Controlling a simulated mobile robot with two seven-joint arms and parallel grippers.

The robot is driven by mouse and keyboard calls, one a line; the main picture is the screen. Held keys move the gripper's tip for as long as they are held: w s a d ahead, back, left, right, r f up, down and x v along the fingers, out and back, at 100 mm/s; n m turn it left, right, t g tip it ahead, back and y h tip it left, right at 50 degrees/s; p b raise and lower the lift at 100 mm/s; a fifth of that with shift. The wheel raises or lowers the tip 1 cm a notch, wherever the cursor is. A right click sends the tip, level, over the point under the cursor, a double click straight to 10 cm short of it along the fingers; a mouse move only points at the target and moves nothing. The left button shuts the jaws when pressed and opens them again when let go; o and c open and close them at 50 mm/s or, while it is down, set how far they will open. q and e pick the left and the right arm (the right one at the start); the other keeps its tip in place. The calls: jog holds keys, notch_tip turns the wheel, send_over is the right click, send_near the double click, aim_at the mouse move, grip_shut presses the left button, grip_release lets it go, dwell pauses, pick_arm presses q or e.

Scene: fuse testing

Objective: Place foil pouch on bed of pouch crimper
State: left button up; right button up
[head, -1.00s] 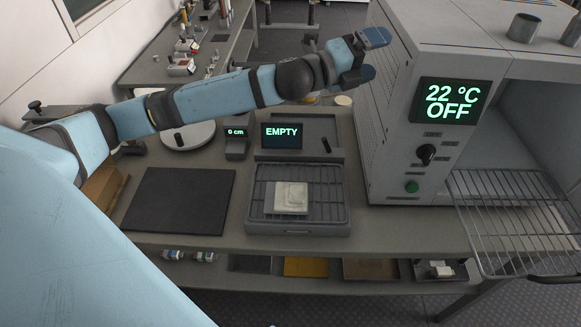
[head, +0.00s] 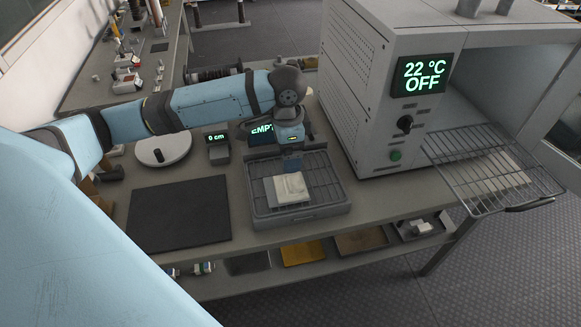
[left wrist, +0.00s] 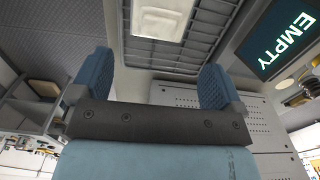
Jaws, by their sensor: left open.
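A pale foil pouch (head: 287,190) lies flat on the wire grid of a grey tray unit (head: 301,216). My left gripper (head: 292,161) points down just behind and above the pouch. In the left wrist view the two blue fingers (left wrist: 156,66) are spread wide with nothing between them. The pouch (left wrist: 161,17) shows beyond the fingertips at the top of that view, apart from them. The unit's screen (left wrist: 279,38) reads EMPTY; in the head view my arm partly covers it. I cannot make out which unit is the pouch crimper. My right gripper is not in view.
An oven (head: 400,110) reading 22 °C OFF stands to the right, close to my left gripper, with a wire rack (head: 490,180) sticking out. A black mat (head: 180,213), a round white scale (head: 162,150) and a small 0 cm display (head: 216,137) lie to the left.

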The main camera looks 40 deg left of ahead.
pick_arm(q)
send_over(291, 182)
jog(key=f, duration=0.6)
jog(key=shift+s+a+f, duration=0.15)
jog(key=shift+s+f, duration=0.05)
jog(key=shift+s, duration=0.2)
jog(key=shift+w+f, duration=0.15)
jog(key=shift+f, duration=1.4)
jog(key=shift+w+f, duration=0.15)
jog(key=shift+f, duration=1.35)
jog(key=c, duration=1.1)
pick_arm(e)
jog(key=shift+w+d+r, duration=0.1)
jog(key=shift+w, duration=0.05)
pick_arm(q)
jog(key=shift+r, duration=0.1)
jog(key=shift+c, duration=0.2)
notch_tip(291, 182, up, 20)
jog(key=s+d+f+n+p, duration=0.1)
jog(key=d+f+n+p, duration=0.2)
jog(key=d+n+p, duration=0.3)
jog(key=shift+s+d+f+n, duration=0.15)
jog(key=shift+s+d+n, duration=0.15)
jog(key=shift+d+n, duration=0.8)
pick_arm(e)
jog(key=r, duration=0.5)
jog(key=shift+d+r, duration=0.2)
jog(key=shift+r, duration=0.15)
